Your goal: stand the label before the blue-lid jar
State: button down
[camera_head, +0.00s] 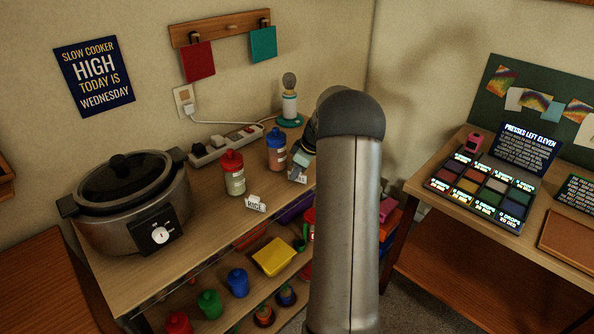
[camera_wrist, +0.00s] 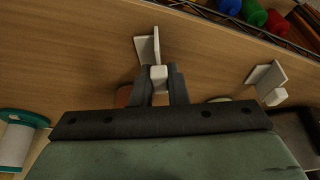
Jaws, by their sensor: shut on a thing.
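The blue-lid jar (camera_head: 276,150) stands upright on the wooden counter, right of the red-lid jar (camera_head: 232,174). My gripper (camera_head: 299,163) is just right of the blue-lid jar, partly hidden by my arm. In the wrist view my gripper (camera_wrist: 159,85) is shut on the small white block of a label (camera_wrist: 147,46), whose plate stands upright close to the counter; whether it touches is unclear. That label (camera_head: 297,178) shows in the head view in front and to the right of the blue-lid jar. The jar is mostly hidden in the wrist view.
Another white label (camera_head: 256,204) stands before the red-lid jar; it also shows in the wrist view (camera_wrist: 264,80). A slow cooker (camera_head: 129,205) fills the counter's left. A teal-based item (camera_head: 289,108) and power strip (camera_head: 225,146) are behind. Several coloured containers sit on the lower shelf.

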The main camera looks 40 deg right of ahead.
jog(key=shift+f, duration=0.2)
jog(key=c, duration=1.4)
grip_release()
jog(key=shift+r, duration=0.1)
jog(key=shift+c, duration=0.2)
jog(key=b+v, duration=0.1)
jog(key=v, duration=1)
jog(key=s+a+r+m+g, duration=0.1)
jog(key=s+a+r+g, duration=0.15)
jog(key=a, duration=1.25)
jog(key=s+a+f+m+h, duration=0.1)
jog(key=s+a+f+m, duration=0.15)
jog(key=s+a, duration=1.25)
jog(key=s+a+f+m+g+h, duration=0.1)
jog(key=s+a+f, duration=0.3)
jog(key=s, duration=0.5)
jog(key=a+m, duration=0.1)
jog(key=a, duration=0.1)
jog(key=shift+a, duration=0.35)
